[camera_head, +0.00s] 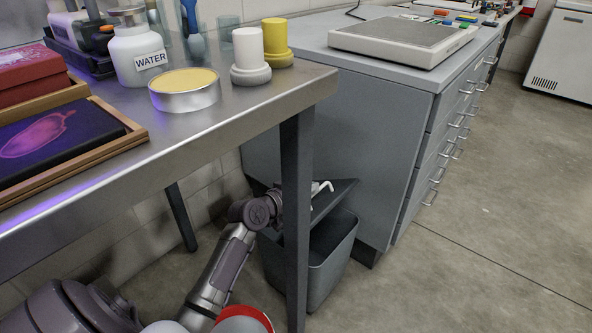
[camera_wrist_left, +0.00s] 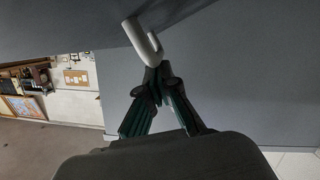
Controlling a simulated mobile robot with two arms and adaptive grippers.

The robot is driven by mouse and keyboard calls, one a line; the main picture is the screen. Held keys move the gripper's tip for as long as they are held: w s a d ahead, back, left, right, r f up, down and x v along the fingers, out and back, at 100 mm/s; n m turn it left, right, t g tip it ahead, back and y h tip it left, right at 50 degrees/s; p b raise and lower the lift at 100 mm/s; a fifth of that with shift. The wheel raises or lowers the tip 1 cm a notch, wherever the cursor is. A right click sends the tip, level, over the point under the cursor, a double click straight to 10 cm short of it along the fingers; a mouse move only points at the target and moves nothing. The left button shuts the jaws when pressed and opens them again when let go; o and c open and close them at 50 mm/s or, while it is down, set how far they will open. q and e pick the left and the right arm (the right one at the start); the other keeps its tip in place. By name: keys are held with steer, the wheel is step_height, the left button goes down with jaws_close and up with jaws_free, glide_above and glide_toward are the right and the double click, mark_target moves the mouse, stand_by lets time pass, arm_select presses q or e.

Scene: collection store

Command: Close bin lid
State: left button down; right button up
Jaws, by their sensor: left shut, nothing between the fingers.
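The grey bin (camera_head: 335,262) stands on the floor beside the drawer cabinet, partly behind a table leg. Its dark lid (camera_head: 338,197) is raised and tilted above the opening. A white hooked handle (camera_head: 322,187) sticks out at the lid; the hook also shows in the left wrist view (camera_wrist_left: 145,44). My left gripper (camera_wrist_left: 158,72) is shut and empty, its fingertips together right by the hook's lower end. I cannot tell whether they touch it. In the head view the table leg hides most of this gripper. My right gripper is not in view.
The steel table (camera_head: 230,110) stands over my left arm, and its dark leg (camera_head: 297,215) stands in front of the bin. The grey drawer cabinet (camera_head: 365,135) stands close on the bin's right. The floor (camera_head: 480,220) further right is clear.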

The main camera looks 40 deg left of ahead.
mark_target(321, 209)
arm_select(q)
steer(key=shift+s+d+f, duration=0.1)
steer(key=shift+d+f, duration=0.95)
steer(key=shift+f, duration=0.3)
steer(key=shift+s+d+f, duration=0.1)
steer(key=shift+d+f, duration=0.9)
steer(key=shift+f, duration=0.3)
steer(key=shift+r, duration=0.1)
step_height(321, 209, up, 10)
steer(key=shift+f, duration=0.1)
